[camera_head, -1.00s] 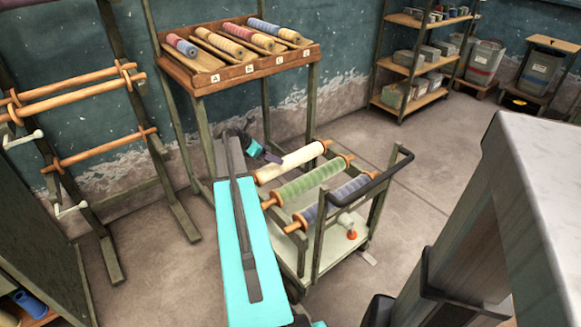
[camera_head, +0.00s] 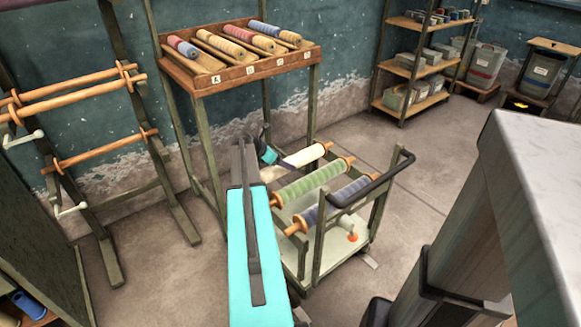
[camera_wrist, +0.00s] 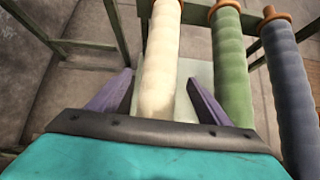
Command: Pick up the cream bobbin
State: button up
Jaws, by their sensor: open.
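The cream bobbin (camera_head: 305,156) lies across the cart at its left side, with an orange end showing in the head view; my arm and gripper hide part of it. In the wrist view the cream bobbin (camera_wrist: 161,62) runs between my two purple fingers, with a gap on each side. My gripper (camera_wrist: 158,92) is open and over the bobbin, not closed on it. In the head view my gripper (camera_head: 281,160) is at the left of the cart, its fingers mostly hidden.
A green bobbin (camera_head: 312,183) and a blue bobbin (camera_head: 347,190) lie parallel on the cart (camera_head: 323,250), close to the right of the cream one. The cart has a black handle (camera_head: 375,182). A spool rack (camera_head: 245,72) stands behind. Open floor lies right of the cart.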

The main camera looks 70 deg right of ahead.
aim_at(290, 158)
jog(key=shift+s+d+f, duration=0.2)
jog(key=shift+d+f, duration=0.15)
jog(key=shift+f, duration=0.1)
jog(key=shift+b+x, duration=0.55)
jog(key=shift+x, duration=2.05)
jog(key=shift+w, duration=0.15)
jog(key=c, duration=1.5)
jog(key=shift+r, duration=0.15)
jog(key=shift+r+p, duration=0.85)
jog(key=shift+r, duration=4.05)
